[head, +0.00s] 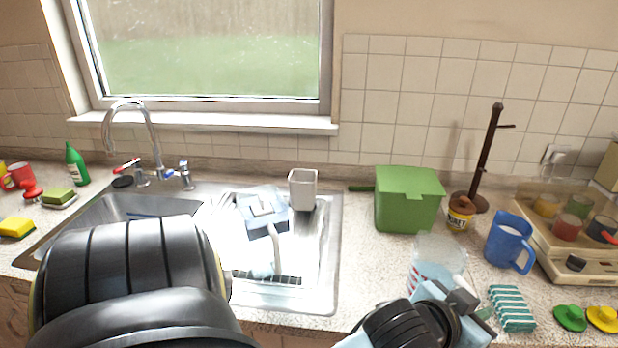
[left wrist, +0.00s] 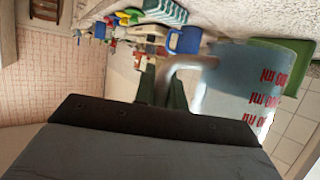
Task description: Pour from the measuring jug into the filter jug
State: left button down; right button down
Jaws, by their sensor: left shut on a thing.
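The measuring jug (head: 437,258) is clear with red markings and stands about upright at the counter's front, right of the sink. My left gripper (head: 460,298) is shut on its handle. In the left wrist view the jug (left wrist: 240,90) shows red "ml" marks, upside down, with its pale handle (left wrist: 185,66) between the fingers (left wrist: 163,85). I cannot tell whether the jug touches the counter or what it holds. The filter jug (head: 262,207), with a grey-blue lid and pale handle, is on the sink's drainer, left of the measuring jug. My right gripper is not in view.
A white cup (head: 303,190) stands behind the filter jug. A green box (head: 408,200), honey jar (head: 460,216) and blue mug (head: 508,240) are behind or right of the measuring jug. A striped teal item (head: 512,308) lies close right of my gripper. The tap (head: 150,140) rises behind the basin.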

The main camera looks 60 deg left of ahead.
aim_at(267, 239)
jog(key=z, duration=1)
jog(key=i, duration=0.7)
jog(key=u, duration=2.9)
